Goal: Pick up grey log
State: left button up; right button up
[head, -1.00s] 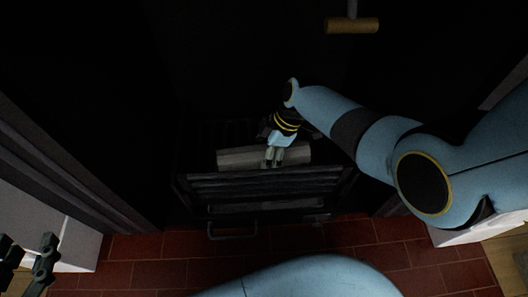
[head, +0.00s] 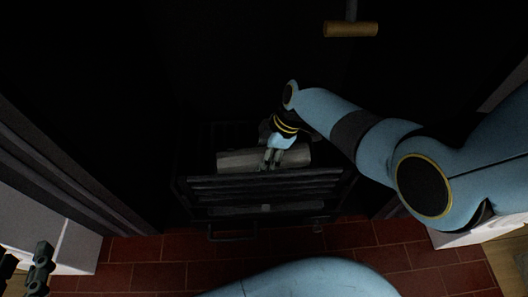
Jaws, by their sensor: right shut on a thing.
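The grey log (head: 238,160) lies level across the top of the dark fire grate in the middle of the head view. My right gripper (head: 271,164) reaches in from the right and is shut on the log near its middle. Its fingers cover part of the log. I cannot tell whether the log is touching the grate or slightly above it. My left gripper (head: 38,270) shows only in part at the lower left edge, away from the log, and its jaws cannot be judged.
The dark grate (head: 265,188) has bars along its front and a handle below. Dark fireplace walls close in on both sides. A wooden handle (head: 351,29) hangs at the top right. Red tiles (head: 150,248) in front are clear.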

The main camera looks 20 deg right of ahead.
aim_at(260, 151)
jog(key=shift+r, duration=0.2)
jog(key=shift+w+r+p, duration=0.1)
jog(key=shift+r+p, duration=0.2)
pick_arm(q)
notch_tip(260, 151, down, 5)
jog(key=s+g+p, duration=0.2)
jog(key=g, duration=0.2)
pick_arm(e)
notch_tip(260, 151, up, 3)
jog(key=shift+f, duration=0.2)
notch_tip(260, 151, up, 4)
jog(key=p, duration=0.2)
jog(key=shift+p, duration=0.3)
jog(key=shift+r+p, duration=0.55)
jog(key=shift+r, duration=0.35)
pick_arm(q)
notch_tip(260, 151, up, 6)
jog(key=s+a+g+y, duration=0.1)
jog(key=g, duration=0.5)
jog(key=shift+s+n, duration=0.15)
jog(key=shift+n, duration=0.15)
pick_arm(e)
jog(key=shift+r, duration=0.3)
pick_arm(q)
jog(key=shift+a, duration=0.1)
